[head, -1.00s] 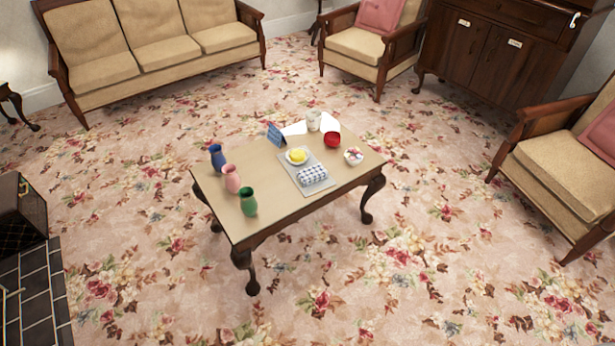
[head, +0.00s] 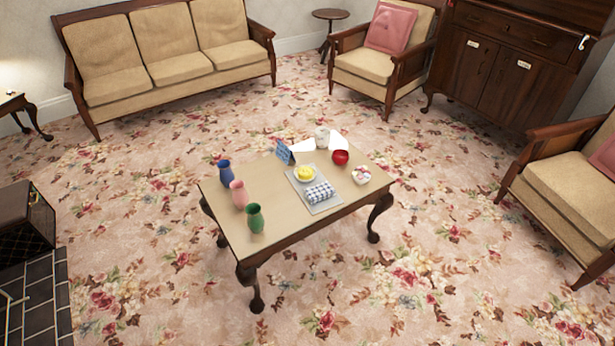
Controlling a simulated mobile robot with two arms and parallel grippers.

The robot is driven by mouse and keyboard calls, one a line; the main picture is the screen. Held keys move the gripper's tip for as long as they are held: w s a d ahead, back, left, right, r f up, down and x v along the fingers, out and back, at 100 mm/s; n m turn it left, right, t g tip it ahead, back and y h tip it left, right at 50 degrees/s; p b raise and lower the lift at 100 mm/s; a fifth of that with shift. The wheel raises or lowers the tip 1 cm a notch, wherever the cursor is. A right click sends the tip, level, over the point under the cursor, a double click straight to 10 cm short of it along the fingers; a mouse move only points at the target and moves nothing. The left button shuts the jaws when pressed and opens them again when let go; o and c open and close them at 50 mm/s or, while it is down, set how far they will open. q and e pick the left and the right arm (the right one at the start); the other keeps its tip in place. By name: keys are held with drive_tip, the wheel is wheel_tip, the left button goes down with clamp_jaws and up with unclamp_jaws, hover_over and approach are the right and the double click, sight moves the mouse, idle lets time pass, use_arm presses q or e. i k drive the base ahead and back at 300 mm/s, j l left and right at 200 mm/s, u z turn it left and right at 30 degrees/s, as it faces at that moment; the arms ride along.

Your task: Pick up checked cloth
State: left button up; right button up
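The checked cloth (head: 319,193) is a folded blue-and-white bundle. It lies on the near part of a grey mat (head: 326,206) on the coffee table (head: 275,222). Neither of my grippers shows in the head view.
Blue (head: 225,172), pink (head: 238,194) and green (head: 255,218) vases line the table's left end. Carpet around the table is clear; an armchair (head: 570,190) stands right.

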sight(316, 193)
drive_tip(key=i+j, duration=0.45)
drive_tip(key=i+j+z, duration=0.1)
drive_tip(key=i+j, duration=0.3)
drive_tip(key=j, duration=0.15)
